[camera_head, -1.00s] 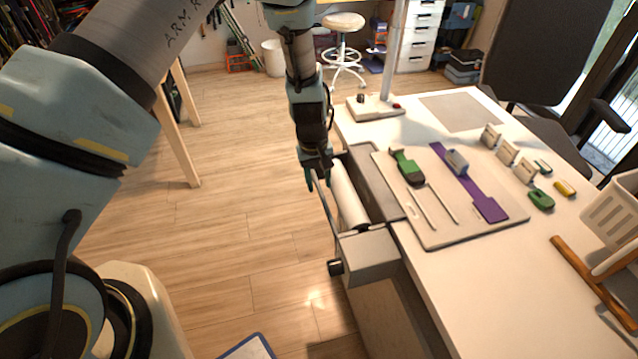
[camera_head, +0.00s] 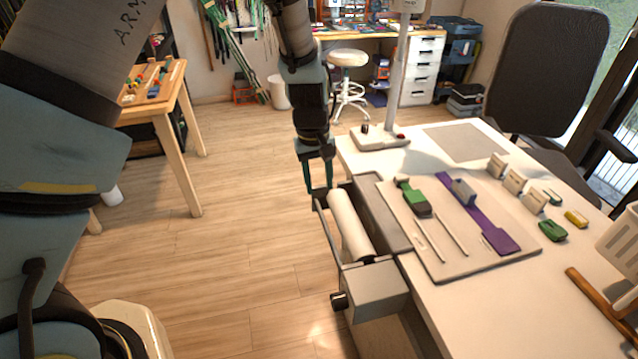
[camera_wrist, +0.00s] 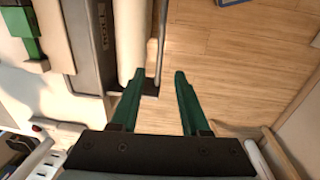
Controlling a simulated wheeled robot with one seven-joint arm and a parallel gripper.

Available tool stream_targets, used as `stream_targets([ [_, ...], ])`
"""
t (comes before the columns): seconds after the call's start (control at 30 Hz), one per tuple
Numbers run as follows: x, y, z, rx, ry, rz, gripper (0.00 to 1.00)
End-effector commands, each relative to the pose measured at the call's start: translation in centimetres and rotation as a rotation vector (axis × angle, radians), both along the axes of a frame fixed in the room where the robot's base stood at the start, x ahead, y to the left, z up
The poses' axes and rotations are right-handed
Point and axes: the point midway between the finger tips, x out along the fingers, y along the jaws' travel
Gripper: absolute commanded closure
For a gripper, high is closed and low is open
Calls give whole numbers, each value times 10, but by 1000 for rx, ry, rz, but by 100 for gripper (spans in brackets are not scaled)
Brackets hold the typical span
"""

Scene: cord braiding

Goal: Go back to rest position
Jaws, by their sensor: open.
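My gripper (camera_head: 318,187) hangs pointing down beside the left edge of the white table (camera_head: 480,296), near the far end of the white roll (camera_head: 349,222). Its green fingers are apart with nothing between them. In the wrist view the open fingers (camera_wrist: 158,84) stand over the wooden floor, with the roll (camera_wrist: 130,40) and its metal rod close by. I cannot tell whether a fingertip touches the roller's frame.
On the table lies a pale board (camera_head: 456,259) with a green piece (camera_head: 415,199) and a purple strip (camera_head: 500,240). A lamp base (camera_head: 380,138) stands behind. The floor to the left is open.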

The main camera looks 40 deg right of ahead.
Motion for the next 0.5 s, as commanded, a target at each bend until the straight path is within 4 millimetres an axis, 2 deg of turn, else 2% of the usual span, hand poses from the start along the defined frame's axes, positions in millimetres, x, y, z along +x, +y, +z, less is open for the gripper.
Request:
stream_targets([
  [0.33,5,4,3,-1,-1,5,54],
  [0.43,23,25,14,-6,-7,29,54],
  [0.5,43,52,28,-11,-14,52,54],
])
